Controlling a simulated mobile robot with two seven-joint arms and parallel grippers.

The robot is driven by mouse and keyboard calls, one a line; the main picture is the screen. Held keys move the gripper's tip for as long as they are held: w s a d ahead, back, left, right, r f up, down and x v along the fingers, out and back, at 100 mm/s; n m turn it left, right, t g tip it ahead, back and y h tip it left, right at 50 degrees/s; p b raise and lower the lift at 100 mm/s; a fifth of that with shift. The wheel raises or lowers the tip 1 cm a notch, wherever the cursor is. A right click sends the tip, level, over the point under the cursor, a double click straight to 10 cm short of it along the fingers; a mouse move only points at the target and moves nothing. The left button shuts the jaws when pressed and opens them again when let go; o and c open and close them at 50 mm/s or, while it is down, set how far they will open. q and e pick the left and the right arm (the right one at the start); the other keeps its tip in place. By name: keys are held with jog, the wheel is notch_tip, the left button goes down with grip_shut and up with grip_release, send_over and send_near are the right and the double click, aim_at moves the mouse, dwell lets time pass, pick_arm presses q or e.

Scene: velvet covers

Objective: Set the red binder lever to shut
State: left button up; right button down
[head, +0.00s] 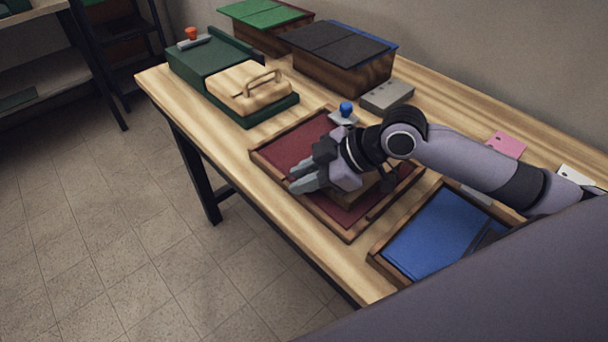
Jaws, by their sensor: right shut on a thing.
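The red binder (280,148) is a shallow wooden-framed tray with a dark red velvet bed, on the table. A small lever with a blue knob (346,108) stands on a pale plate at its back edge; I cannot tell whether it is open or shut. My right gripper (304,179) is low over the red bed, fingers pointing left, away from the lever. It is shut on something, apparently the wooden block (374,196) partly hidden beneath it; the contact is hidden. My left gripper is not in view.
A green binder (211,58) with an orange-red knob (191,33) and a handled wooden block (249,87) lies at left. A blue-bedded tray (437,229) is at right. Dark-lidded (340,45) and green-lidded (266,14) boxes and a grey block (387,95) stand behind.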

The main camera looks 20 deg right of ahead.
jog(key=shift+s+f+t+y, duration=0.1)
jog(key=shift+s+t+y, duration=0.1)
jog(key=shift+t+y, duration=0.15)
jog(key=c, duration=1)
grip_release()
jog(key=shift+v, duration=3.6)
